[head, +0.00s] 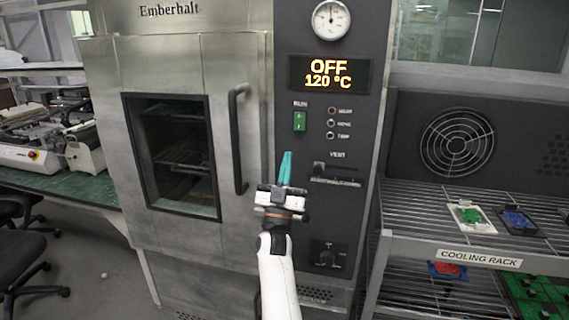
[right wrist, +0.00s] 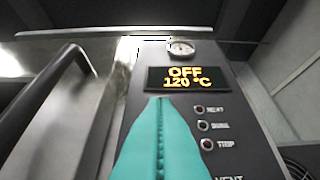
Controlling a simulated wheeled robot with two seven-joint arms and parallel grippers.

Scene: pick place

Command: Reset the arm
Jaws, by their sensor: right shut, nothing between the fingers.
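My right gripper (head: 286,168) has teal fingers pressed together with nothing between them. In the head view it is in front of the oven's dark control panel, between the door handle and the vent slider. In the right wrist view the shut fingers (right wrist: 160,140) point up toward the display and cover part of the panel below it. Whether they touch the panel I cannot tell. My white right arm (head: 278,280) comes up from the bottom of the head view. My left gripper is not in view.
The oven (head: 190,60) has a shut windowed door with a vertical handle (head: 238,140). Its display (head: 329,74) reads OFF, 120 °C, above a green switch (head: 299,121) and a vent slider (head: 335,181). A cooling rack (head: 480,258) at right holds several small trays. A green bench (head: 60,180) stands left.

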